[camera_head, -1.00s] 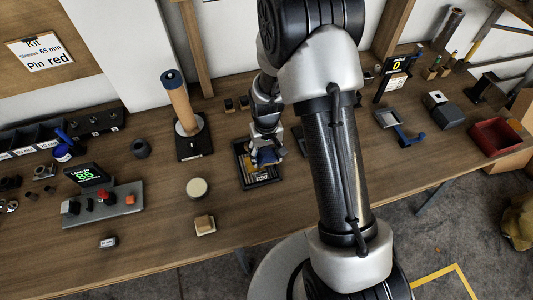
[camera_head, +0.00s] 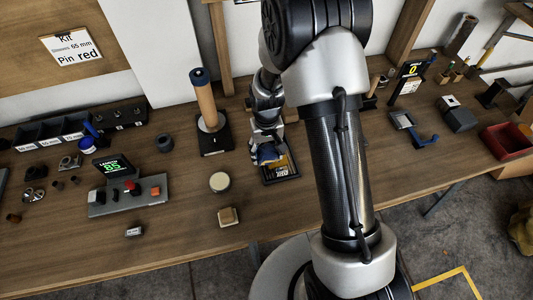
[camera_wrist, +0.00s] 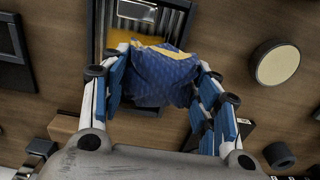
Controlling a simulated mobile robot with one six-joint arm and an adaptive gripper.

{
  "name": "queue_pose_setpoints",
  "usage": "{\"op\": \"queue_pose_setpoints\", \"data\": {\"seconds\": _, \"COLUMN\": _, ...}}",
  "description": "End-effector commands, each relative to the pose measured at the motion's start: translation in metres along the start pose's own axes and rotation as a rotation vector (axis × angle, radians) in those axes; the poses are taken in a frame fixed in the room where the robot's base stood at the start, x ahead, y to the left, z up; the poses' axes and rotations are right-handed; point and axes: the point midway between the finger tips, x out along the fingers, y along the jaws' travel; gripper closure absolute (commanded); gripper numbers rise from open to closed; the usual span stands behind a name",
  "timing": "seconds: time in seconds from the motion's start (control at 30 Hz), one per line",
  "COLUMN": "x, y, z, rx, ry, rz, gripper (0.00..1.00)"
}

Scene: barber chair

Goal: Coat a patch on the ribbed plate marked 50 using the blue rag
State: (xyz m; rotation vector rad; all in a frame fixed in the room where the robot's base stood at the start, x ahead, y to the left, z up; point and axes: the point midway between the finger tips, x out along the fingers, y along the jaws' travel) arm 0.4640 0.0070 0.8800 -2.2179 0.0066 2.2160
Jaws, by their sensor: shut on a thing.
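My gripper (camera_head: 266,152) is shut on the blue rag (camera_wrist: 165,75), a bunched, patterned cloth that sticks out between the fingers. The ribbed plate (camera_head: 283,173) lies on the bench in a dark frame, with a yellow-orange area and a pale label. In the head view the rag is over the plate's back left part. In the wrist view the frame and grey ribs (camera_wrist: 147,13) show beyond the rag, with an orange band beside it. I cannot tell whether the rag touches the plate. The number is too small to read, and the rag hides part of the plate.
A round pale-topped tin (camera_head: 220,182) and a wooden-topped block (camera_head: 228,216) stand left of the plate. A wooden cylinder on a black stand (camera_head: 206,105) rises behind. A display box (camera_head: 112,166) is farther left. A red tray (camera_head: 507,141) is at the right.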

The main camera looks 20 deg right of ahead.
Motion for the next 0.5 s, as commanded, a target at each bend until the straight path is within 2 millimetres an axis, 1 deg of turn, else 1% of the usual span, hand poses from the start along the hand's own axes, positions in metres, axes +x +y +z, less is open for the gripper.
{"op": "queue_pose_setpoints", "data": {"seconds": 0.03, "x": -0.008, "y": 0.0, "z": -0.002, "rx": -0.001, "ry": 0.003, "rz": 0.0, "gripper": 0.66}}
{"op": "queue_pose_setpoints", "data": {"seconds": 0.1, "x": -0.015, "y": 0.0, "z": -0.003, "rx": -0.001, "ry": 0.004, "rz": 0.0, "gripper": 0.66}}
{"op": "queue_pose_setpoints", "data": {"seconds": 0.4, "x": -0.041, "y": 0.0, "z": -0.005, "rx": -0.001, "ry": 0.003, "rz": 0.0, "gripper": 0.66}}
{"op": "queue_pose_setpoints", "data": {"seconds": 0.5, "x": -0.047, "y": 0.0, "z": -0.006, "rx": -0.001, "ry": 0.004, "rz": 0.0, "gripper": 0.66}}
